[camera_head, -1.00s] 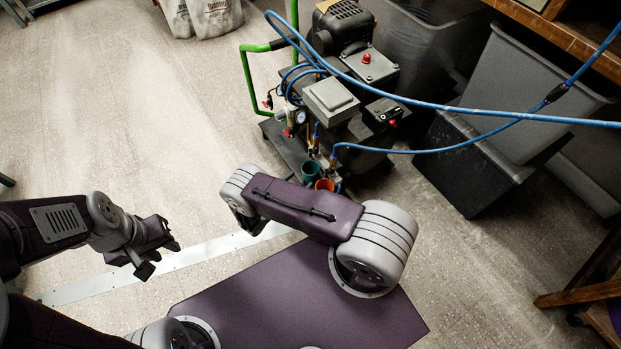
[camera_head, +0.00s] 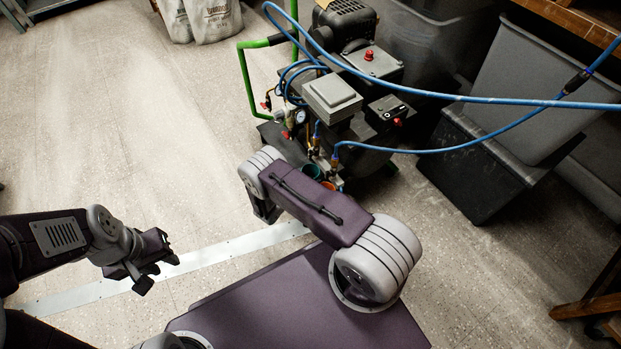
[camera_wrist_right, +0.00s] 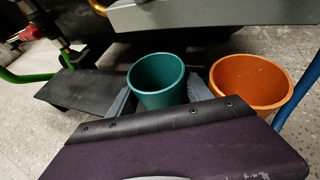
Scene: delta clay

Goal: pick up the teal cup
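The teal cup (camera_wrist_right: 157,76) stands upright and open-topped in the right wrist view, with an orange cup (camera_wrist_right: 250,84) to its right. In the head view the teal cup (camera_head: 312,170) shows only partly, beyond my right arm. My right gripper (camera_wrist_right: 160,90) is open, with one grey finger on each side of the teal cup in the right wrist view. I cannot tell whether the fingers touch it. In the head view that gripper is hidden by its own arm. My left gripper (camera_head: 157,270) is open and empty over the floor at the left.
A compressor-like machine (camera_head: 333,97) with a green frame stands right behind the cups. A blue hose (camera_head: 440,97) crosses above to the right. Dark and grey bins (camera_head: 475,165) stand at the right. The speckled floor (camera_head: 110,110) at the left is clear.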

